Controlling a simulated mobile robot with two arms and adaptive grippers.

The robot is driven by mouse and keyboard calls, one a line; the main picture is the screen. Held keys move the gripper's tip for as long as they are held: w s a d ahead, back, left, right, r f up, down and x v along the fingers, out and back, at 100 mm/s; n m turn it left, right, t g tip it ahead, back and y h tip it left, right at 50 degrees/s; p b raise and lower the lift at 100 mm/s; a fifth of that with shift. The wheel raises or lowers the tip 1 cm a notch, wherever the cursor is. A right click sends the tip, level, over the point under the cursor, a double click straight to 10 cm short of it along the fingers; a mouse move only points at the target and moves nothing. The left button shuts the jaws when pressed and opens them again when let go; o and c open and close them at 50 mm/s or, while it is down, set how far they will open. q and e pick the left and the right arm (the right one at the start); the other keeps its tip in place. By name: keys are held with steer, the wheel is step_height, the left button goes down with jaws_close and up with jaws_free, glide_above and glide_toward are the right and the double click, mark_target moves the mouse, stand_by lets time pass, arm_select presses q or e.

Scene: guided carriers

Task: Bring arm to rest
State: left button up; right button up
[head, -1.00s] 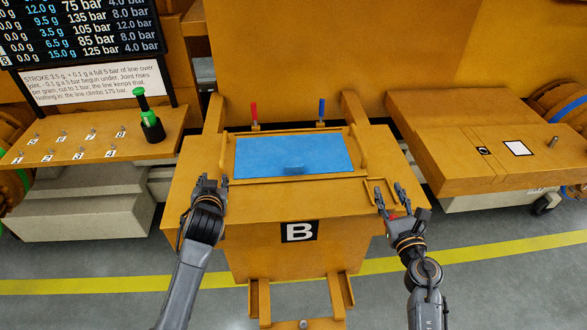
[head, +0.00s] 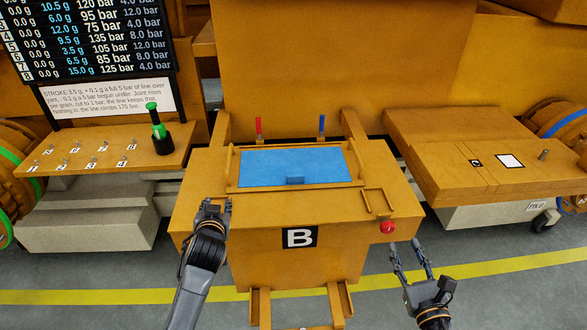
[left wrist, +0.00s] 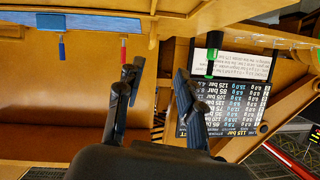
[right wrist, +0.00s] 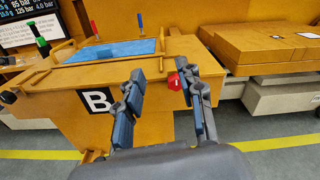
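My right gripper (head: 406,246) is open and empty, off the front right corner of the orange station marked B (head: 215,170). Its two spread fingers also show in the right wrist view (right wrist: 163,75), with nothing between them. My left gripper (head: 215,204) is open and empty at the station's front left edge in the head view. Its spread fingers show in the left wrist view (left wrist: 156,78). I cannot tell how high it is above the station top.
A blue panel (head: 270,168) lies on the station, with a red handle (head: 259,128) and a blue handle (head: 321,126) behind it. A red button (head: 388,227) is on the front right. A green-topped tool (head: 158,132) stands on the left shelf. Floor in front is open.

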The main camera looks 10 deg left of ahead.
steer(key=shift+s+d, duration=0.2)
steer(key=shift+s, duration=0.75)
